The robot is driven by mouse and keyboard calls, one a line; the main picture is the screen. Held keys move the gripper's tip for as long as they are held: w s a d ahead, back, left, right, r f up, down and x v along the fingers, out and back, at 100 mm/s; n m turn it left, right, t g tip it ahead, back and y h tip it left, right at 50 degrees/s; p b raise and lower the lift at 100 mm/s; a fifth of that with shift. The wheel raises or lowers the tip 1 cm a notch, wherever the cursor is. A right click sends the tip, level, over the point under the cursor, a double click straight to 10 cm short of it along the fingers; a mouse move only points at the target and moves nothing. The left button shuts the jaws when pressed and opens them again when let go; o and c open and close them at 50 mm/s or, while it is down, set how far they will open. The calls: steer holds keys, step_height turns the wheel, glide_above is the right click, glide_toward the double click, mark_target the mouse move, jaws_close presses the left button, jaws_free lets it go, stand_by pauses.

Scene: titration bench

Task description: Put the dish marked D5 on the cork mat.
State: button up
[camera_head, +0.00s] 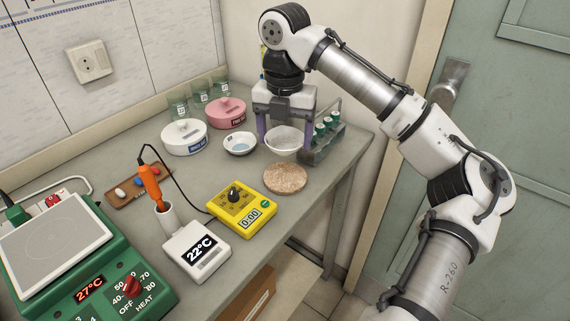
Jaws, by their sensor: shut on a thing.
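My gripper (286,130) points down at the back right of the bench, its jaws shut on a white dish (284,141). The dish hangs just behind the cork mat (286,179); I cannot tell how far it is above the bench. No marking is readable on it. The round brown cork mat lies bare near the bench's right edge. A second white dish (240,145) with something bluish inside stands to the left of my gripper; its marking is too small to read.
A rack of green-capped vials (328,133) stands close to the right of the held dish. A white lidded pot (184,137) and a pink one (226,113) stand to the left. A yellow timer (242,208), thermometer (197,250) and green hotplate (85,265) occupy the front.

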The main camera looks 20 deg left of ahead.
mark_target(285, 176)
step_height(285, 176, down, 7)
steer(key=shift+f, duration=0.15)
stand_by(0.4)
steer(key=o, duration=1.1)
steer(key=shift+f, duration=0.15)
step_height(285, 176, up, 12)
steer(key=shift+r, duration=0.2)
